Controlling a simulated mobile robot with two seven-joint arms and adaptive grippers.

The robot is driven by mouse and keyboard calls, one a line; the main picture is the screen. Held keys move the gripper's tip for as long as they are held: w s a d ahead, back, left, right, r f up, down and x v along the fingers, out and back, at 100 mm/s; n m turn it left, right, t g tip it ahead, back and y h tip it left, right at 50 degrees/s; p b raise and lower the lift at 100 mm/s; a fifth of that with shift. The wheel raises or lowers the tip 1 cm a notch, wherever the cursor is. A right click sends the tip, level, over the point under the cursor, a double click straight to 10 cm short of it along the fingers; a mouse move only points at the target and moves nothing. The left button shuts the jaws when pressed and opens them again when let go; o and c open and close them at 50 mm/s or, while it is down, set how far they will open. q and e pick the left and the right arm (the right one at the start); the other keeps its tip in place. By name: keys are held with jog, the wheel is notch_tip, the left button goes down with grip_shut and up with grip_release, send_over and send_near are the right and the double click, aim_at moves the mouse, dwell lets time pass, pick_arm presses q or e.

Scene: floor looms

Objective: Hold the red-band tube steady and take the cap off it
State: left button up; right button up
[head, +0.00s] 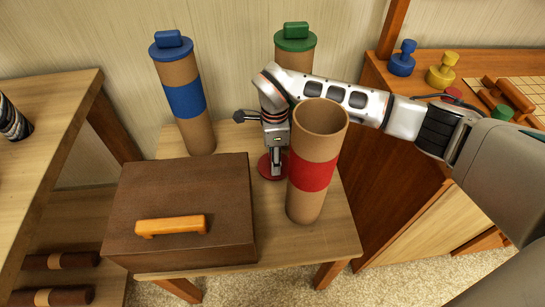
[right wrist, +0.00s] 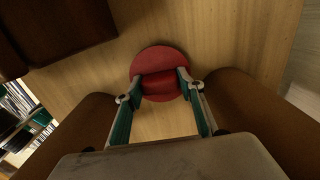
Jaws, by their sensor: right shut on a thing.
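The red-band tube (head: 313,165) stands upright and open-topped at the right of the small table, with no gripper on it. Its red cap (head: 265,168) is off the tube, low over or on the tabletop just behind and left of it. My right gripper (head: 275,158) points down and is shut on the cap's handle; the right wrist view shows both fingers on the sides of the red cap (right wrist: 161,62). Whether the cap rests on the wood is unclear. My left gripper is in neither view.
A blue-band tube (head: 185,100) with its cap stands at the back left. A green-capped tube (head: 295,52) stands behind my right arm. A dark box (head: 180,185) with an orange handle fills the table's front left. A cabinet (head: 395,175) stands at the right.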

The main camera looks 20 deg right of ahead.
jog(key=shift+w+r, duration=0.1)
jog(key=shift+r, duration=0.15)
jog(key=shift+f, duration=0.15)
jog(key=o, duration=1)
jog(key=shift+f, duration=0.1)
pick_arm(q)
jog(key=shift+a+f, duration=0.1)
pick_arm(e)
jog(key=shift+o, duration=1.2)
jog(key=r+p, duration=0.1)
jog(key=r, duration=0.2)
jog(key=r+p, duration=0.1)
jog(key=r, duration=0.2)
jog(key=shift+w+r, duration=0.2)
jog(key=shift+r, duration=0.05)
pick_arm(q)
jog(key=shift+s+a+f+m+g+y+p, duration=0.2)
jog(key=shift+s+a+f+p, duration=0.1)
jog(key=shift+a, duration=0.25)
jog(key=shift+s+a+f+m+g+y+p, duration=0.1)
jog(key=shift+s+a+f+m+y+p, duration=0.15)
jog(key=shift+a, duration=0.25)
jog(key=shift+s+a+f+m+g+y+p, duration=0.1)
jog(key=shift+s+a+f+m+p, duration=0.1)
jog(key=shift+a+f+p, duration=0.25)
pick_arm(e)
notch_tip(320, 180, up, 6)
jog(key=shift+s, duration=0.2)
